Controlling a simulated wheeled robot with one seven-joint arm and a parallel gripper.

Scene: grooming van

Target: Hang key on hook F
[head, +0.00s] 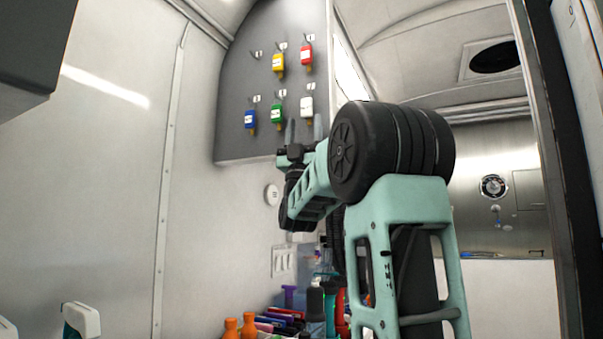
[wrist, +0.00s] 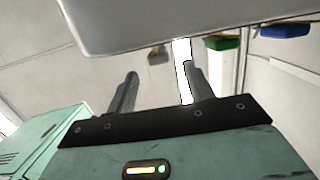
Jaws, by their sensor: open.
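Several coloured keys hang on hooks on a grey panel (head: 237,90): yellow (head: 278,64), red (head: 306,55), blue (head: 250,119), green (head: 277,114) and white (head: 307,105). The upper-left hook (head: 256,55) is bare. The hook labels are too small to read, so I cannot tell which is F. My gripper (head: 304,130) is open and empty, fingers upward, just below the white key in the picture. The green key (wrist: 222,43) and blue key (wrist: 285,30) are to the right.
Below the panel are a round wall fitting (head: 271,195) and a switch plate (head: 284,261). Orange bottles (head: 249,325) and other coloured items crowd the surface below my arm. A dark upright frame (head: 570,150) stands at right. The left wall is largely bare.

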